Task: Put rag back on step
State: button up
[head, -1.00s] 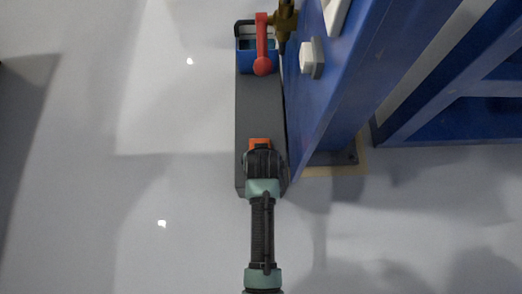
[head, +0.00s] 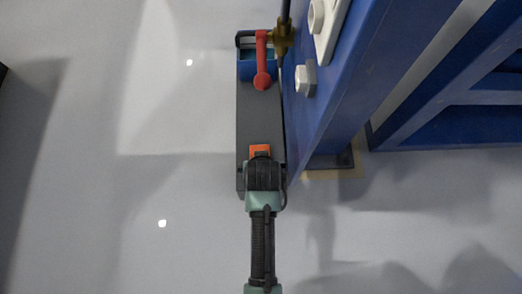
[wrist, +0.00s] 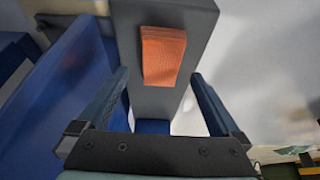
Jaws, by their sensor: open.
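The orange rag (head: 260,151) lies on the dark grey top of the step (head: 258,112), near its lower end in the head view. In the wrist view the rag (wrist: 162,55) is a folded, ribbed strip on the grey surface (wrist: 205,20). My gripper (wrist: 160,77) is open, with one finger low on each side of the rag in the picture and nothing between them. The rag shows beyond the fingertips. In the head view my gripper (head: 262,172) is over the step's lower end and hides part of the rag.
A blue steel frame (head: 345,80) with bolts stands close along the step's right side. A red-handled brass valve (head: 262,65) is above the step's far end, near a blue part. Open pale floor (head: 180,120) lies to the left.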

jog(key=p+v, duration=0.3)
jog(key=v, duration=0.3)
dwell(0.5)
